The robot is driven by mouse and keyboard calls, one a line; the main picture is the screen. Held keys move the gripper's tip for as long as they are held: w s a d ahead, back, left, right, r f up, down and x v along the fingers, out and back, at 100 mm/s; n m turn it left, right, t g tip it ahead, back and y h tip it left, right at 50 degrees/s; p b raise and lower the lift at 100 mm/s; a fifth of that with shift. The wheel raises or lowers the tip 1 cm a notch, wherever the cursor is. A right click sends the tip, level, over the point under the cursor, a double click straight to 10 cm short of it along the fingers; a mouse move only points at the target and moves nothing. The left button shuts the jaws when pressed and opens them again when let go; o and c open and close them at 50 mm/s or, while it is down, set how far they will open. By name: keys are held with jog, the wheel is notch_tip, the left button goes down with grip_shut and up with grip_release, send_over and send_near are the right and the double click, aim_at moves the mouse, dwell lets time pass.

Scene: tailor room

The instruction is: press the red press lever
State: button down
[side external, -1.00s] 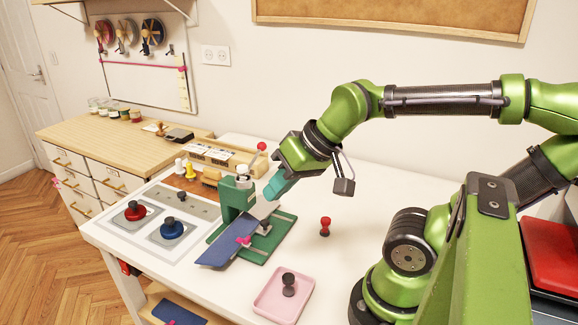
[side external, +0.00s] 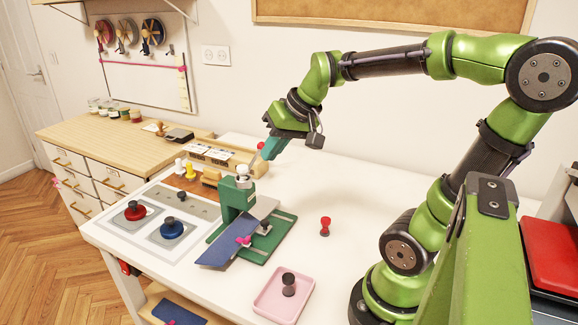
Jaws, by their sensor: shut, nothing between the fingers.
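The green press (side external: 235,197) stands on the white table with a silver cap (side external: 242,170) on top. Its lever ends in a red knob (side external: 261,145), which shows just left of my gripper and is partly covered by it. My gripper (side external: 265,157) has teal fingers, is shut and empty, and points down and left beside the lever, above and right of the press. I cannot tell whether the fingers touch the lever. A blue cloth piece (side external: 222,252) with a pink mark lies at the foot of the press.
A red stamp-like piece (side external: 325,227) stands right of the press. A pink tray (side external: 270,303) holds a dark piece (side external: 289,284). Red (side external: 134,210) and blue (side external: 171,228) knobbed pieces sit at left. A wooden rack (side external: 222,155) stands behind. The table's right middle is clear.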

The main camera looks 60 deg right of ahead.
jog(key=w+d+r+n, duration=0.2)
jog(key=w+d+n, duration=0.1)
jog(key=d, duration=0.5)
jog(key=w+d+r+n+t+h, duration=0.1)
jog(key=w+d+r+n, duration=0.2)
jog(key=d, duration=0.6)
jog(key=shift+w+d+r+n, duration=0.15)
jog(key=shift+w+r+n, duration=0.25)
jog(key=shift+w, duration=0.25)
jog(key=shift+f, duration=0.1)
send_over(262, 145)
notch_tip(262, 145, down, 8)
jog(key=shift+f, duration=0.1)
jog(key=shift+s+f, duration=0.25)
jog(key=shift+f, duration=0.95)
jog(key=shift+s+f, duration=0.1)
jog(key=shift+f, duration=0.55)
jog(key=shift+d, duration=0.1)
